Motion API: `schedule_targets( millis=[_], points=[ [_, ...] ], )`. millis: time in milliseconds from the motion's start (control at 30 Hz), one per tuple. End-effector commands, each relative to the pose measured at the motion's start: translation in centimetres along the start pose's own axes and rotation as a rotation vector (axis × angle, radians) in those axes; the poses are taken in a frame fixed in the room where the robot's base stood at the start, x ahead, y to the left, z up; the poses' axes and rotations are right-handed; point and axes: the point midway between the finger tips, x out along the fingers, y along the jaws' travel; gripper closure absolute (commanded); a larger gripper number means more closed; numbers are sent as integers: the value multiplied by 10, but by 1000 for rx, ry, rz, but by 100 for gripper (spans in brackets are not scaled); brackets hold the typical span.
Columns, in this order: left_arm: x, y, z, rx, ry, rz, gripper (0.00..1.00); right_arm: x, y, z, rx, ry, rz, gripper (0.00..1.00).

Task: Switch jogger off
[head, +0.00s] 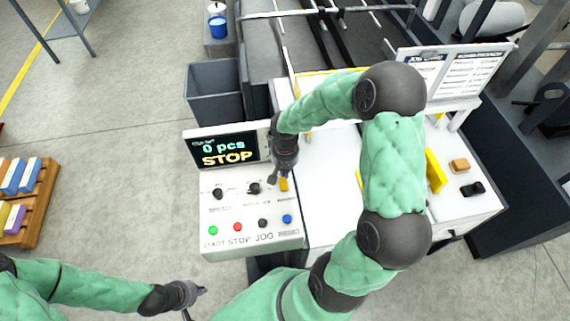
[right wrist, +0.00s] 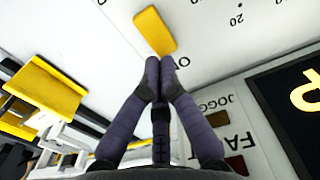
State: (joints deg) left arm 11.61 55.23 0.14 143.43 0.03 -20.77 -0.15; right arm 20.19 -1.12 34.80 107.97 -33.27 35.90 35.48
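The control panel (head: 262,236) stands below a display (head: 226,150) reading "0 pcs" and "STOP". A yellow switch handle (head: 284,184) is at the panel's upper right; in the right wrist view the yellow handle (right wrist: 155,30) lies just beyond the fingertips, beside a partly hidden label starting with "O". A "JOGG..." label (right wrist: 215,103) shows nearby, partly cut off. My right gripper (head: 273,180) is over the panel, its fingers (right wrist: 160,65) together and empty, close to the handle; contact cannot be told. My left gripper (head: 197,302) is open and empty, low in the head view, away from the panel.
The panel also has black knobs (head: 218,193) and a row of coloured buttons, including red (head: 238,227) and blue (head: 287,219). A white table (head: 330,205) adjoins on the right, partly hidden by my right arm. A grey bin (head: 215,90) stands behind the display.

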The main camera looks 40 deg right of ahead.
Motion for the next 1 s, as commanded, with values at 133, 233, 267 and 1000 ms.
schedule_targets(
  millis=[133,233,267,1000],
  points=[
    [1,0,0,0,0,0,100,10,0,0,0,-1,1,100],
    [1,0,0,0,0,0,100,12,0,0,0,0,0,100],
    [1,0,0,0,0,0,100,12,0,0,0,0,0,100],
    [-7,2,0,0,0,0,100,18,0,-2,1,-68,2,100]
  ],
)
